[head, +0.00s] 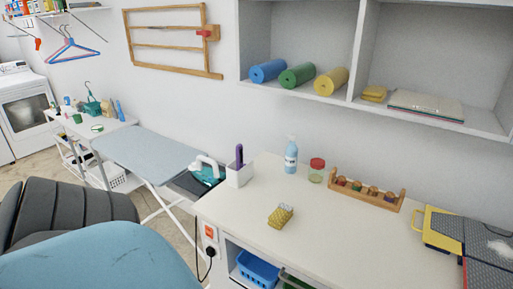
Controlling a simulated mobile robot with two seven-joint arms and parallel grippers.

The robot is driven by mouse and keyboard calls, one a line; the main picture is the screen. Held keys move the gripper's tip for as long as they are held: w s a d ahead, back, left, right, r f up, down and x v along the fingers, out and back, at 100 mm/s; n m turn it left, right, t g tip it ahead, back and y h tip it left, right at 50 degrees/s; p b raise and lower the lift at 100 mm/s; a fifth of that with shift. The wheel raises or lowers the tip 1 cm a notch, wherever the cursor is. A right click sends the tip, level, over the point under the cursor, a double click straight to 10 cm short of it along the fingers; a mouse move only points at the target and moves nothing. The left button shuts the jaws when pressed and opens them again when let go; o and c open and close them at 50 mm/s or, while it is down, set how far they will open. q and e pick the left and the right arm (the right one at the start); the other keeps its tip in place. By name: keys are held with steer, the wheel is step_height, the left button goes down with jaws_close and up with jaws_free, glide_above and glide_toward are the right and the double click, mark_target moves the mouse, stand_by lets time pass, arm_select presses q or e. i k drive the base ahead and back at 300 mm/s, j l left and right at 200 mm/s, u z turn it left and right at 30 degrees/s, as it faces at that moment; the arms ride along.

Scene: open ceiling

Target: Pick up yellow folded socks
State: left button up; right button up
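The yellow folded socks (280,216) appear as a small yellow, textured bundle lying on the white counter (335,233), near its front edge and left of its middle. Nothing covers them and nothing touches their sides. A second small yellow folded item (375,93) lies on the wall shelf; I cannot tell what it is. Neither of my grippers is in view.
On the counter stand a white holder (239,175), a blue bottle (291,157), a red-lidded jar (316,171), a wooden rack (366,191) and a yellow-grey object (440,232). An ironing board (150,152) is left. A blue rounded surface (100,262) fills the lower left.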

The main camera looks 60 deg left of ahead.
mark_target(281, 214)
steer(key=u, duration=1.6)
steer(key=i+l, duration=0.05)
